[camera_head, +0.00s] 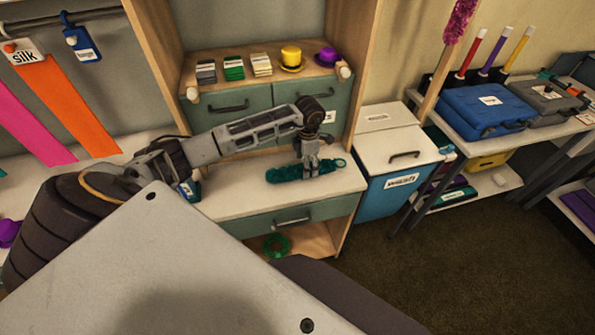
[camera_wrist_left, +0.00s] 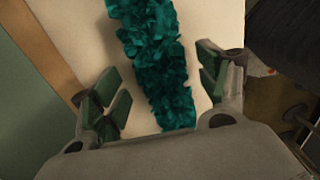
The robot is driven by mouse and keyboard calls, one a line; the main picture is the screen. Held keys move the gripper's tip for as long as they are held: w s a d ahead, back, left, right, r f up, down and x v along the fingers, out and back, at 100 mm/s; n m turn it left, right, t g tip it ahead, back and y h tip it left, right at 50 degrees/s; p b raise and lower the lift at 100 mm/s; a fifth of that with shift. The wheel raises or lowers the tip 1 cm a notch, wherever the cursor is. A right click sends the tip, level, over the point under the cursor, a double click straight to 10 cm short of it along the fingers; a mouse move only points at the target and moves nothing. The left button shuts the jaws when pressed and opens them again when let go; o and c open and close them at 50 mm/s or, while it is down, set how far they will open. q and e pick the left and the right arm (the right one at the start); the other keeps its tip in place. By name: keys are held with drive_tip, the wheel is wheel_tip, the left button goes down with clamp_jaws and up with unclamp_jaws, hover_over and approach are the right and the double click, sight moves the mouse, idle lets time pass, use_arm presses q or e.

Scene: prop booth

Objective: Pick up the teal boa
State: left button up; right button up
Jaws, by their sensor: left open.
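The teal boa (camera_head: 286,174) lies stretched out left to right on the white counter of the cabinet in the head view. My left gripper (camera_head: 311,168) points down over the right half of the boa. In the left wrist view the fluffy boa (camera_wrist_left: 152,60) runs down the picture between the two spread fingers of my left gripper (camera_wrist_left: 160,95). The fingers are open, with a visible gap on each side of the boa. Whether the fingertips are level with the boa is hard to tell. My right gripper is not in view.
A shelf above the counter (camera_head: 230,204) holds card stacks (camera_head: 234,68), a yellow hat (camera_head: 291,56) and a purple hat (camera_head: 327,57). A white-lidded blue bin (camera_head: 398,185) stands right of the counter. A green ring (camera_head: 276,246) lies in the lower compartment. The counter left of the boa is mostly clear.

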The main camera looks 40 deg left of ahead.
use_arm(q)
wheel_tip(320, 180, down, 2)
drive_tip(key=shift+f, duration=0.25)
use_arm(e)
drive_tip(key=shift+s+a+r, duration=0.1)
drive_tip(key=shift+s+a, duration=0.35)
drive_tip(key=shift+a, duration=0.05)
use_arm(q)
drive_tip(key=c, duration=1.1)
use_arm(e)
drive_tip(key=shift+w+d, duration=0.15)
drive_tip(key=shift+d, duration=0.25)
use_arm(q)
wheel_tip(320, 180, up, 9)
drive_tip(key=shift+r+b, duration=0.15)
drive_tip(key=shift+b, duration=0.3)
drive_tip(key=shift+r, duration=0.4)
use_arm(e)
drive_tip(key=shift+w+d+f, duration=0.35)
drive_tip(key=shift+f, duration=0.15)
